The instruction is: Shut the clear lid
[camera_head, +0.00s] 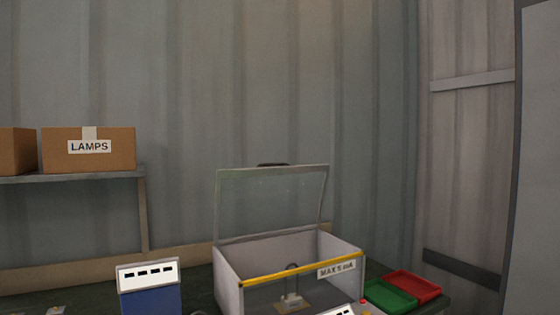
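The clear lid (271,201) is a transparent panel in a thin grey frame, with a dark handle (272,164) on its top edge. It stands raised, nearly upright, at the back edge of a grey box (229,287). The box is open at the top. Its front rim carries a yellow strip (290,270) and a label with black print. Inside the box a small fixture (291,300) stands on a tan base. Neither of my grippers shows in the head view.
A blue device with a white top (150,290) stands left of the box. A green tray (390,297) and a red tray (415,286) lie to its right. A shelf (75,176) at left bears cardboard boxes, one marked LAMPS (90,160). A corrugated wall rises behind.

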